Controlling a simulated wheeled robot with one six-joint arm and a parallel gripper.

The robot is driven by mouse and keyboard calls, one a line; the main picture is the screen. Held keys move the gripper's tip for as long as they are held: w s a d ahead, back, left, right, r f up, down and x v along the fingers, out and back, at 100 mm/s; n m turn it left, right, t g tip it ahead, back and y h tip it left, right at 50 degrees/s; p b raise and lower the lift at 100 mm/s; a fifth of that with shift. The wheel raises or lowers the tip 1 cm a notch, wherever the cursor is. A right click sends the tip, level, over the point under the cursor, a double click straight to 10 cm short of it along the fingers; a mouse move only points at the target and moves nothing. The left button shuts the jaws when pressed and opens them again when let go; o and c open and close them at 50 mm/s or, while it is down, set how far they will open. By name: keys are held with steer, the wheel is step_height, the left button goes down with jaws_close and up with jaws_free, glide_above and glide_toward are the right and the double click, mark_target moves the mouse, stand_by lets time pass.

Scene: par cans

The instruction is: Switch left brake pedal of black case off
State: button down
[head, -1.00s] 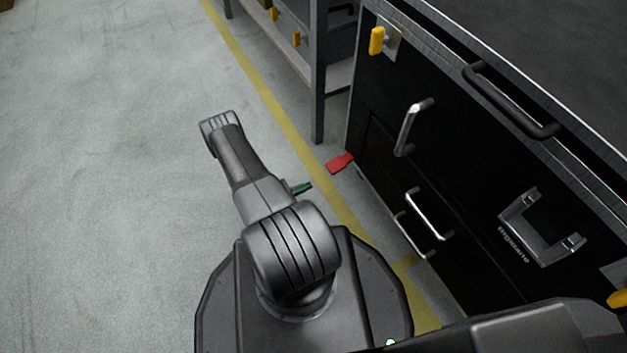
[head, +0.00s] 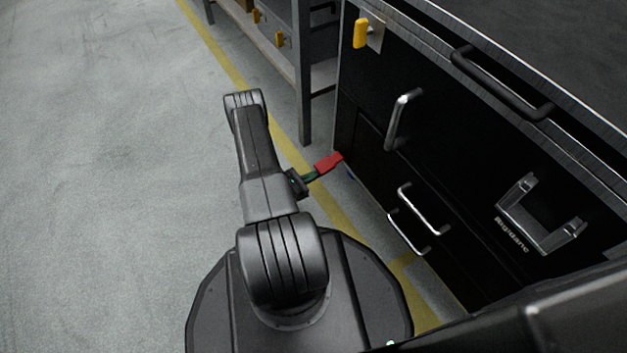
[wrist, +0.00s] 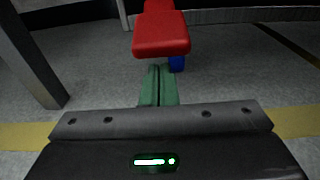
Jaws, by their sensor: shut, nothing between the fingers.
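The black case (head: 365,100) stands at the right in the head view, with a red brake pedal (head: 328,162) sticking out low at its left corner. In the wrist view the red pedal (wrist: 161,34) is at the top middle, straight ahead of the fingers. A small blue part (wrist: 177,63) shows just below and behind it. My gripper (head: 312,176) has green fingers, pressed together and empty. In the wrist view the fingertips (wrist: 158,70) are just under the pedal's near edge; whether they touch it I cannot tell.
The case front carries metal handles (head: 404,118), a black top handle (head: 500,85) and a yellow latch (head: 361,33). A grey shelf rack (head: 303,75) stands to the left of the case. A yellow line (head: 226,66) runs along the floor. Open floor lies to the left.

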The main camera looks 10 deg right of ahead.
mark_target(317, 169)
steer(key=shift+a+r, duration=0.1)
steer(key=shift+r, duration=0.2)
steer(key=shift+r, duration=0.1)
steer(key=shift+s+a+r+y+p, duration=0.1)
steer(key=shift+r+y+p, duration=0.25)
steer(key=shift+y+p, duration=0.45)
steer(key=shift+g, duration=0.3)
steer(key=r+y+p, duration=0.2)
steer(key=p, duration=0.1)
steer(key=r+g+y+p, duration=0.1)
steer(key=shift+a, duration=0.25)
steer(key=shift+r+p, duration=0.45)
steer(key=shift+r, duration=0.95)
